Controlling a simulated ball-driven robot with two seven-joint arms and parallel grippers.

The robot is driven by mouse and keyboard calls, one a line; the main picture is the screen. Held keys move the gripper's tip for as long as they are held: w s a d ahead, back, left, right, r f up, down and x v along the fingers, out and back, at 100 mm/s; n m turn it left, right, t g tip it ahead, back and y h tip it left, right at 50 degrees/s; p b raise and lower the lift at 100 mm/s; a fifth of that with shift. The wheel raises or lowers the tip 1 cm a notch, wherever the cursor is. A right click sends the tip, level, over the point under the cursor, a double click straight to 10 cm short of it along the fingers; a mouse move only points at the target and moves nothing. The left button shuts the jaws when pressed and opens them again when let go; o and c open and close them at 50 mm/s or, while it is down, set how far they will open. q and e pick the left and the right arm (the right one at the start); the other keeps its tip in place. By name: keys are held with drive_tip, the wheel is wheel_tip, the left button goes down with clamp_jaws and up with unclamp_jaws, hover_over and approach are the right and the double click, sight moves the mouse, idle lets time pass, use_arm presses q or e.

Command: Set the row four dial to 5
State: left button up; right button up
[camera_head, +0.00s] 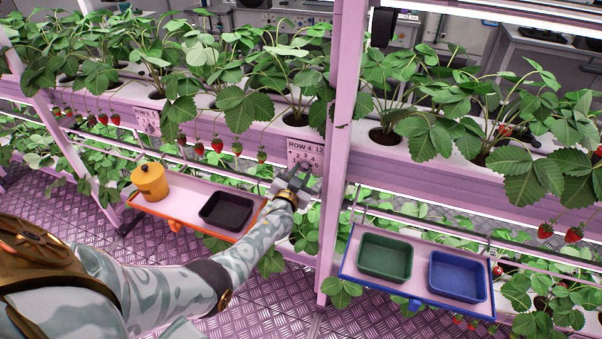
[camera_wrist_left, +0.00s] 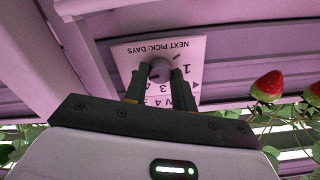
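The row four plate (camera_head: 306,153) is a pale pink label on the rack rail by the upright post, marked ROW 4 with numbers around a dial. In the left wrist view the plate (camera_wrist_left: 188,48) appears upside down, reading NEXT PICK: DAYS. Its round grey dial (camera_wrist_left: 160,69) sits between my left fingertips. My left gripper (camera_wrist_left: 160,76) is closed in on both sides of the dial; it also shows in the head view (camera_head: 296,180), just below the plate's numbers. The fingers hide some numbers, and I cannot read the dial's setting. My right gripper is out of view.
Another plate (camera_head: 147,121) is on the rail to the left. Below it a shelf with an orange edge (camera_head: 180,228) holds an orange pot (camera_head: 150,182) and a black tray (camera_head: 226,210). Green (camera_head: 385,257) and blue (camera_head: 458,277) trays are right of the post (camera_head: 340,150). Strawberries (camera_wrist_left: 267,86) hang close by.

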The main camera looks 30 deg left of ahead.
use_arm(q)
drive_tip(key=o, duration=0.4)
drive_tip(key=shift+f, duration=0.1)
drive_tip(key=shift+c, duration=0.2)
drive_tip(key=shift+s, duration=0.2)
drive_tip(key=p+v, duration=0.5)
drive_tip(key=v, duration=1.1)
